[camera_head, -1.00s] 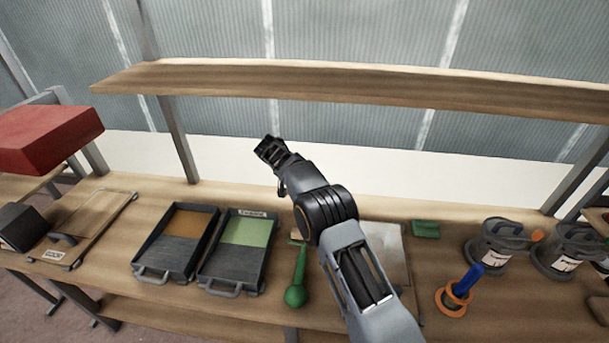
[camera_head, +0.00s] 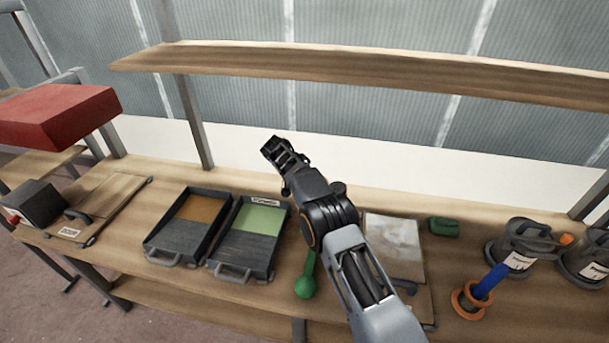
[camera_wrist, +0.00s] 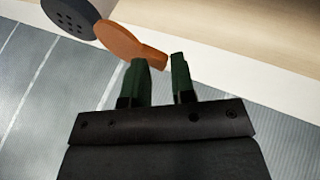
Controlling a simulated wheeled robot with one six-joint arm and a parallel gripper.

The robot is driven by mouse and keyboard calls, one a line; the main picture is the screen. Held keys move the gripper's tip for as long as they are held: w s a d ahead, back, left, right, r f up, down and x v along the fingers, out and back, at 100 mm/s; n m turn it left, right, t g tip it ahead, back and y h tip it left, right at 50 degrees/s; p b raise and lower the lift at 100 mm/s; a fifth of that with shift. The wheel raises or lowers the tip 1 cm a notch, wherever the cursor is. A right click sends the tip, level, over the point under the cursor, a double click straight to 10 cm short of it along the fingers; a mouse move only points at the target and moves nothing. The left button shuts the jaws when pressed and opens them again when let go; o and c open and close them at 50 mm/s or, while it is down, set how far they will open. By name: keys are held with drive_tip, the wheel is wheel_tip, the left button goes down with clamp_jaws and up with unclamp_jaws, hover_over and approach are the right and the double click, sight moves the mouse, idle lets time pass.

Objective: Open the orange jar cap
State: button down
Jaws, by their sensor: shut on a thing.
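In the wrist view an orange piece (camera_wrist: 122,40) with a narrow end is joined to, or overlaps, a dark round part with small holes (camera_wrist: 72,13). Its narrow end lies at the green fingertips of my gripper (camera_wrist: 160,65), which appear closed on it. In the head view my gripper (camera_head: 274,151) is raised above the back of the bench, and no orange shows there. No jar with a cap is clearly recognisable. An orange ring-shaped piece (camera_head: 459,304) with a blue upright part (camera_head: 489,281) stands at the bench's right.
Two dark trays (camera_head: 174,246) (camera_head: 235,250), a green tool (camera_head: 305,287) and a pale sheet (camera_head: 393,240) lie on the bench. Dark pots (camera_head: 503,256), one with an orange bit (camera_head: 567,239), stand right. A wooden shelf (camera_head: 380,61) runs above. A red box (camera_head: 60,115) is left.

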drive_tip(key=shift+d+f, duration=0.1)
drive_tip(key=shift+f, duration=0.2)
drive_tip(key=c, duration=1.7)
unclamp_jaws()
drive_tip(key=o, duration=0.5)
drive_tip(key=shift+r, duration=0.2)
drive_tip(key=shift+r, duration=0.15)
drive_tip(key=p+v, duration=0.1)
drive_tip(key=v, duration=1.2)
drive_tip(key=shift+s+a+r, duration=0.1)
drive_tip(key=shift+a+r, duration=0.05)
drive_tip(key=shift+a, duration=0.15)
drive_tip(key=shift+a, duration=0.1)
